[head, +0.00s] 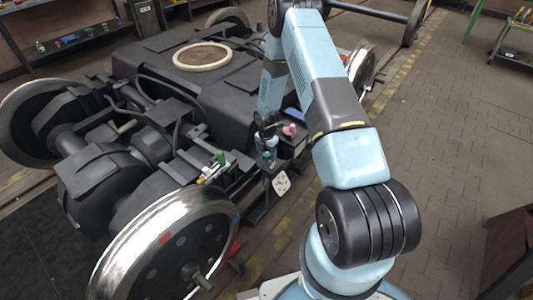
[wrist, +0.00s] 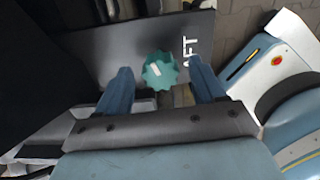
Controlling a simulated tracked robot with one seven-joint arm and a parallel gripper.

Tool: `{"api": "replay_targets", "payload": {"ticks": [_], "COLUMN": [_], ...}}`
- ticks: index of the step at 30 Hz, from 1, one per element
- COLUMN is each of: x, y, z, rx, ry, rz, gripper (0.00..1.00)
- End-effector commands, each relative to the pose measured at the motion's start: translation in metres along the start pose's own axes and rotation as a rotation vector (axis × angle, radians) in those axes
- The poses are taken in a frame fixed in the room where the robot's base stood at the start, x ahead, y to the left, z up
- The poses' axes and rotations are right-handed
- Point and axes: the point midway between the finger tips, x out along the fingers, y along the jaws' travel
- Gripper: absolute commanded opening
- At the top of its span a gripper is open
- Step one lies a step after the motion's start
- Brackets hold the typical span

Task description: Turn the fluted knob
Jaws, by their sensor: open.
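The fluted knob (wrist: 160,72) is teal with a scalloped rim and a white pointer mark on its face. It sits on a dark panel (wrist: 105,45) beside white letters reading AFT. My gripper (wrist: 159,76) is open, with one blue finger on each side of the knob. Gaps show between the fingers and the knob, and I cannot tell their height relative to it. In the head view my gripper (head: 267,142) points down at the small control box on the bogie's side, and the knob is hard to make out there.
A pink knob (head: 290,130) stands close to the right of my gripper. The dark bogie frame (head: 195,85) and a shiny wheel (head: 165,250) lie to the left. A green-topped part (head: 221,157) is nearby. Paved floor (head: 455,125) is open on the right.

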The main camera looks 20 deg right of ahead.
Motion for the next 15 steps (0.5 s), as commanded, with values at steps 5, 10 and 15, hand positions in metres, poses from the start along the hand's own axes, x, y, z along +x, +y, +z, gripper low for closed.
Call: {"api": "replay_targets", "payload": {"ticks": [5,10,15], "x": [0.0,-0.0001,-0.0002], "y": [0.0,0.0,0.0], "z": [0.0001,0.0,0.0], "rx": [0.0,0.0,0.0], "ry": [0.0,0.0,0.0], "rz": [0.0,0.0,0.0], "gripper": [0.69,0.56,0.4]}}
